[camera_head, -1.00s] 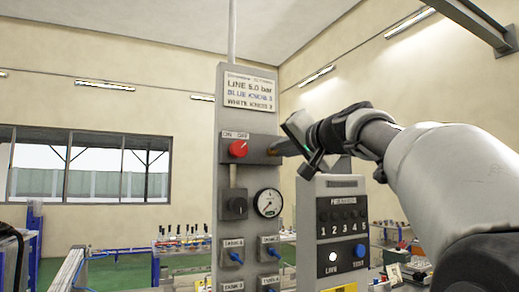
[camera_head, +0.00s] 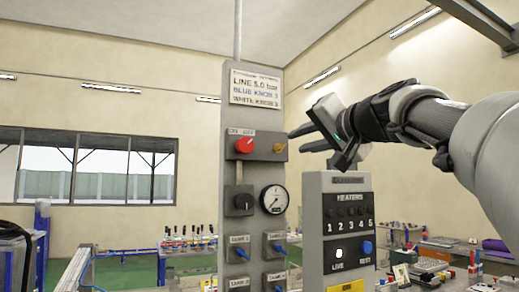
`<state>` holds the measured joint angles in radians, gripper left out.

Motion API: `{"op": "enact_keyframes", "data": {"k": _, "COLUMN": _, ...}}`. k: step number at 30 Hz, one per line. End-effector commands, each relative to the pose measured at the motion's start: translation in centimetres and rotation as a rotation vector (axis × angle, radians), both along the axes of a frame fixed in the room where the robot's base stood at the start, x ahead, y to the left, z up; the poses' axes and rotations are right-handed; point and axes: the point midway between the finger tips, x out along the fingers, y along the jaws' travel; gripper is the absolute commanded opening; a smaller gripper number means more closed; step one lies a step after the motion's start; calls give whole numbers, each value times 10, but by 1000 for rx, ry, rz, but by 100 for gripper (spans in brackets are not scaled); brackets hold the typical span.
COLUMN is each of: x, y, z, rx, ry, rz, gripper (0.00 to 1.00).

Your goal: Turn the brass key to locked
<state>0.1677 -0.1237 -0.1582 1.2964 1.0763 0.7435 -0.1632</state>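The brass key (camera_head: 279,148) sits in the right part of a grey switch box (camera_head: 262,141) on the tall grey panel, right of a red knob (camera_head: 244,145). It is small, and I cannot tell which way it is turned. My gripper (camera_head: 303,139) is to the right of the key, fingers pointing left toward the panel. The two fingers are spread with a gap between them and hold nothing. A gap shows between the fingertips and the key.
The panel carries a sign (camera_head: 255,88), a black knob (camera_head: 239,202), a gauge (camera_head: 273,199) and blue switches (camera_head: 242,253). A grey heater box (camera_head: 348,225) stands below my gripper. Work tables are behind.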

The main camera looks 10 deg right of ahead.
Motion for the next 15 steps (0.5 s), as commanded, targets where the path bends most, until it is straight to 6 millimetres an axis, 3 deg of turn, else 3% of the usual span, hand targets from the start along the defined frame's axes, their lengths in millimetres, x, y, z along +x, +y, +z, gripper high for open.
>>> {"op": "enact_keyframes", "data": {"k": 6, "x": -52, "y": -17, "z": 0, "rx": 1, "ry": -3, "rz": -1, "gripper": 23}}
{"op": "enact_keyframes", "data": {"k": 15, "x": -93, "y": -30, "z": 0, "rx": 1, "ry": 0, "rz": 0, "gripper": 23}}
